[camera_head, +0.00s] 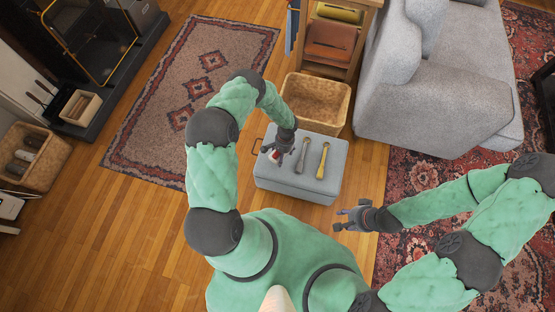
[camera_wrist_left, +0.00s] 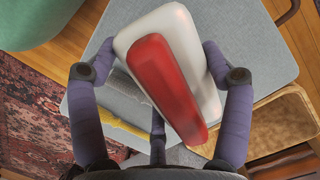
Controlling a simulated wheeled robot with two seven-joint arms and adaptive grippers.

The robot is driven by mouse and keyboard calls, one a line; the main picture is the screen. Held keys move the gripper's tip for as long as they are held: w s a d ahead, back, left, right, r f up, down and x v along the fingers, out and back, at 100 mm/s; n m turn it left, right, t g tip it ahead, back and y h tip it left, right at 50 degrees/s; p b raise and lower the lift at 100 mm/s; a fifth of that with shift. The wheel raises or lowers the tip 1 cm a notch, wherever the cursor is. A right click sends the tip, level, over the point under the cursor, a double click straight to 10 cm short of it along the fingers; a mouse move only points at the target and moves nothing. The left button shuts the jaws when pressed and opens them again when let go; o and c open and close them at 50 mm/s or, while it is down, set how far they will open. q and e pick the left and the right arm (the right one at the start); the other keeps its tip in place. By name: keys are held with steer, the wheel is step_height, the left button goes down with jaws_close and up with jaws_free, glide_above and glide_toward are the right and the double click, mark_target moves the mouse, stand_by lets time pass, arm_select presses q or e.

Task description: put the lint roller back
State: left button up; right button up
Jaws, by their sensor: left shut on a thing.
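The lint roller (camera_wrist_left: 178,60), a white piece with a red part along it, is between the fingers of my left gripper (camera_wrist_left: 160,75). In the head view my left gripper (camera_head: 277,152) is shut on it over the left part of a grey ottoman (camera_head: 270,180); whether the roller touches the top is unclear. A grey long-handled tool (camera_head: 302,155) and a yellow one (camera_head: 322,160) lie side by side on the ottoman, right of this gripper. My right gripper (camera_head: 340,220) is open and empty, to the right of the ottoman's front corner.
A wicker basket (camera_head: 345,108) stands just behind the ottoman, before a wooden shelf (camera_head: 345,38) with coloured bins. A grey sofa (camera_head: 440,105) is at right. Wooden floor left of me is clear.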

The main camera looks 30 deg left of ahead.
arm_select(q)
steer(key=shift+s+a+f+b, duration=0.1)
steer(key=shift+a+f+b, duration=0.3)
steer(key=shift+a+f, duration=0.6)
step_height(320, 180, down, 4)
steer(key=shift+r+b, duration=0.25)
steer(key=shift+b, duration=0.45)
steer(key=shift+r, duration=0.1)
steer(key=o, duration=1.1)
steer(key=shift+c, duration=0.2)
